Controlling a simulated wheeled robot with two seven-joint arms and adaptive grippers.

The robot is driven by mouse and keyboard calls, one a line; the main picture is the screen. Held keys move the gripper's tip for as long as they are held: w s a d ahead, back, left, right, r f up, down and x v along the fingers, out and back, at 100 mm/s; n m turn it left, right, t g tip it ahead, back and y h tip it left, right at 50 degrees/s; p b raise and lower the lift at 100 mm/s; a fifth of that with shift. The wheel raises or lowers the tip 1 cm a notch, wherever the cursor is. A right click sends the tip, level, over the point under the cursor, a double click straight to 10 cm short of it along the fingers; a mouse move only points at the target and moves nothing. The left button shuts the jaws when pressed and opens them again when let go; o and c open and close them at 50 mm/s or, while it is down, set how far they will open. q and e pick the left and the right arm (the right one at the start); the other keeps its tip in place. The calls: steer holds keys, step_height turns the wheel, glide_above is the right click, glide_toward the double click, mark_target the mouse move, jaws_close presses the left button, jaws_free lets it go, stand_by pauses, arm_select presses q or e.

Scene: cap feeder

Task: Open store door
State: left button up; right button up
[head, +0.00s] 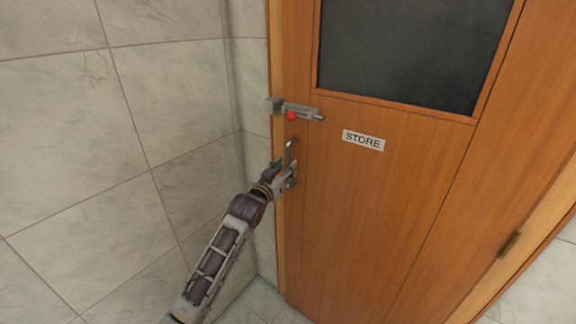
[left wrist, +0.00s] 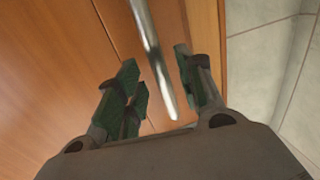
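The wooden store door (head: 385,215) stands shut in its frame in the head view, with a dark window and a STORE sign (head: 363,140). A metal bar handle (head: 291,150) is upright near its left edge. A grey bolt (head: 305,111) with a red knob (head: 292,116) sits above the handle; whether it is engaged is unclear. My left gripper (head: 283,172) is at the lower part of the handle. In the left wrist view, its green-padded fingers (left wrist: 158,75) are open on either side of the handle bar (left wrist: 150,45), with gaps visible. My right gripper is out of view.
A tiled wall (head: 95,150) meets the door frame on the left, close to my left arm. A hinge (head: 510,244) shows at the door's right side. Some tiled floor (head: 255,300) is visible at the bottom.

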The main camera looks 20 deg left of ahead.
arm_select(q)
steer(key=shift+w+d, duration=0.2)
steer(key=shift+w, duration=1.15)
jaws_close()
